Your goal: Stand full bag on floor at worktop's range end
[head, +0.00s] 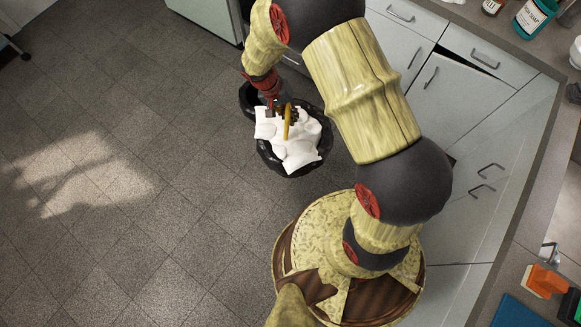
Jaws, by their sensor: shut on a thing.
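A black bag (292,173) filled with white crumpled stuff (298,150) is below the end of my arm in the head view, near the cabinet fronts. My gripper (287,118) is at the top of the bag, shut on it, with a yellow strip (287,122) showing at the fingers. The arm hides part of the bag's back edge. I cannot tell whether the bag's bottom touches the floor (150,200). The worktop (490,35) runs along the right side, and the pale appliance (208,12) at the top may be the range.
White cabinets and drawers (490,150) line the right under the worktop; one drawer looks slightly open. A green soap bottle (534,16) and an orange item (545,281) stand on the worktop. The tiled floor to the left is clear.

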